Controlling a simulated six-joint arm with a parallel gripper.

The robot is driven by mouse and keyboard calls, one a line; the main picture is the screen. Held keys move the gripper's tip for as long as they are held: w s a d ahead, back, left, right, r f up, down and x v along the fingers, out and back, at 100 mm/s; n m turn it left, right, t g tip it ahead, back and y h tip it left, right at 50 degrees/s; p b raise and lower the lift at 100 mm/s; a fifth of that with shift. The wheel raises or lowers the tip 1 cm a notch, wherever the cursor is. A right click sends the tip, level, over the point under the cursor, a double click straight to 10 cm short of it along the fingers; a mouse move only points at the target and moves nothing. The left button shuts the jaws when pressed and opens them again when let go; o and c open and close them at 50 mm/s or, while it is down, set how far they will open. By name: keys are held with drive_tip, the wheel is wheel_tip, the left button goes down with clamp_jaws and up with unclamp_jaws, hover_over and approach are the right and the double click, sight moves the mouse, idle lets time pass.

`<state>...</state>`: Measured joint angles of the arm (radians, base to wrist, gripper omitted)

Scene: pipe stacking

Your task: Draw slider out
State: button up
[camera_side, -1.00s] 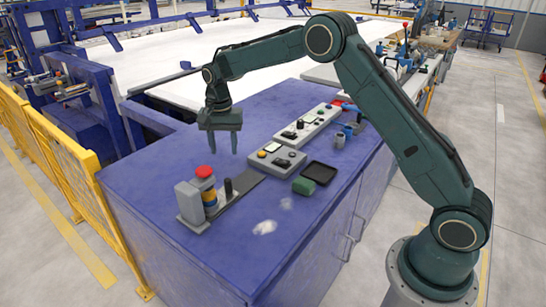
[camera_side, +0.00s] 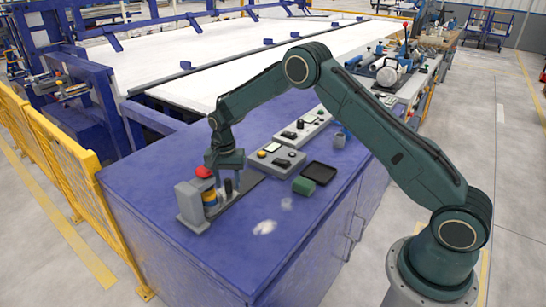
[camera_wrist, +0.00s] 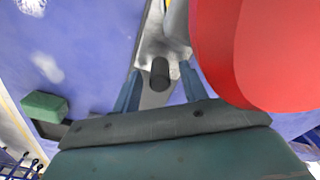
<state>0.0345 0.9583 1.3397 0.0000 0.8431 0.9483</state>
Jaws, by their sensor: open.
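The slider's black upright knob (camera_side: 228,187) stands on a grey rail (camera_side: 252,188) beside the grey end block (camera_side: 189,204). My gripper (camera_side: 229,182) is open, pointing down over the knob. In the wrist view the knob (camera_wrist: 160,74) lies between my two fingers, with a gap on each side. The red top (camera_wrist: 255,50) fills the right of that view, close to my right finger. I cannot tell exactly how low the fingertips are around the knob.
A grey button box (camera_side: 276,160) and a longer panel (camera_side: 303,125) stand behind the rail. The blue bench top (camera_side: 150,175) is clear at the left.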

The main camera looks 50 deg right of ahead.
drive_tip(key=shift+f, duration=0.3)
drive_tip(key=shift+c, duration=0.2)
clamp_jaws()
drive_tip(key=d, duration=1.1)
drive_tip(key=shift+d, duration=0.3)
drive_tip(key=shift+c, duration=0.2)
unclamp_jaws()
drive_tip(key=shift+d, duration=0.1)
drive_tip(key=shift+o, duration=0.4)
drive_tip(key=shift+a+r, duration=0.15)
drive_tip(key=shift+a, duration=0.05)
